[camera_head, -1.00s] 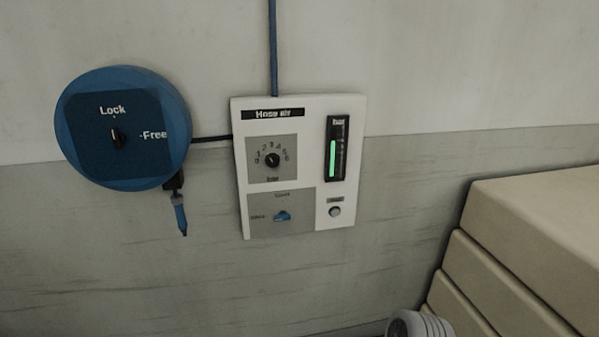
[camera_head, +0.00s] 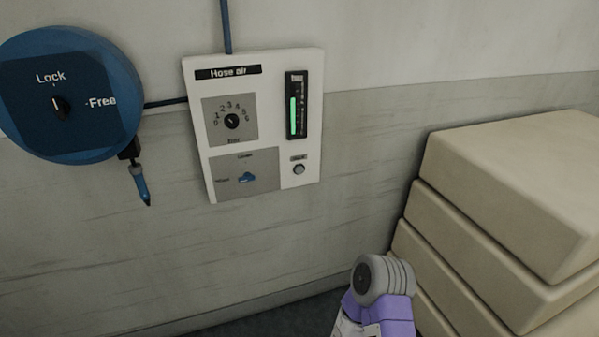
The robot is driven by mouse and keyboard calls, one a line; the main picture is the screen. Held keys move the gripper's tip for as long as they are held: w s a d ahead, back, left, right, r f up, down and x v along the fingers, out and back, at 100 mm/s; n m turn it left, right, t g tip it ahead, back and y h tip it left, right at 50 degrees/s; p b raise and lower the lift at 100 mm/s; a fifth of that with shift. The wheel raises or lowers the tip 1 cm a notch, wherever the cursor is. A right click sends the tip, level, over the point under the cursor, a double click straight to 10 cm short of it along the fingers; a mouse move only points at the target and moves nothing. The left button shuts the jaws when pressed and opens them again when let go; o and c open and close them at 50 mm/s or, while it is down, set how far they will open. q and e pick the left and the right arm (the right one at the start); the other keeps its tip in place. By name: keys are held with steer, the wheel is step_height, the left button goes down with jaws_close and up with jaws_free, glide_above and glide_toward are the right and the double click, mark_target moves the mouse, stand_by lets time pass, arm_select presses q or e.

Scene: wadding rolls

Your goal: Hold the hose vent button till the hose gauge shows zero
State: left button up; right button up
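The hose vent button (camera_head: 299,169) is a small round grey knob at the lower right of the white "Hose air" panel (camera_head: 312,150), under a small label too blurred to read. The hose gauge (camera_head: 297,104) is a dark upright window above the button. Its green bar fills more than half of its height, so it does not stand at zero. Nothing touches the button. A grey and purple part, seemingly of my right arm, shows at the bottom right, below the panel and apart from it. I see no fingers of either gripper.
A numbered dial (camera_head: 232,121) and a blue lever (camera_head: 247,178) share the panel. A blue hose reel (camera_head: 105,130) marked Lock and Free hangs to the left, with a hose end (camera_head: 140,186) below. Stacked beige blocks (camera_head: 500,200) stand at the right. The wall below the panel is clear.

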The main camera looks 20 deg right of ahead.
jaws_close()
stand_by(1.5)
